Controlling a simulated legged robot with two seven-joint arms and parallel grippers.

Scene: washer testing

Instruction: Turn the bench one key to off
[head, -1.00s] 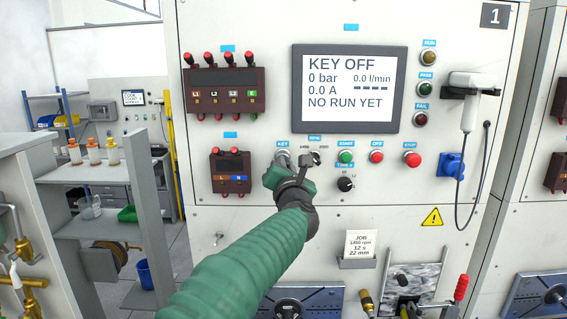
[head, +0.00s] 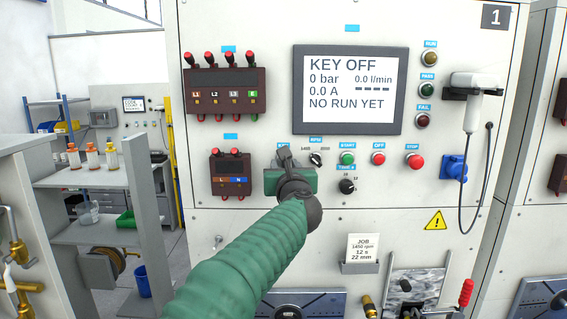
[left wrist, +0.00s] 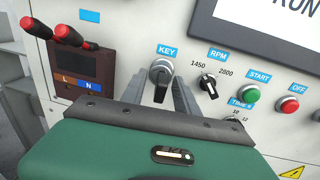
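The bench one key switch (left wrist: 161,72) is a silver round lock under a blue KEY label in the left wrist view. Its grip points roughly down. The bench one screen (head: 350,88) reads KEY OFF. My left gripper (head: 284,155) is at the switch, its green body and dark wrist hiding the panel just below. In the left wrist view my left gripper's (left wrist: 168,90) two grey fingers stand either side of the key grip, with a gap visible on the right. Whether the left finger touches the key is unclear. My right gripper is not in view.
Right of the key are the RPM knob (head: 316,159), green START button (head: 347,158), red OFF button (head: 378,158), red STOP button (head: 415,162) and the time knob (head: 347,186). A dark terminal block (head: 230,174) with red plugs sits close on the left.

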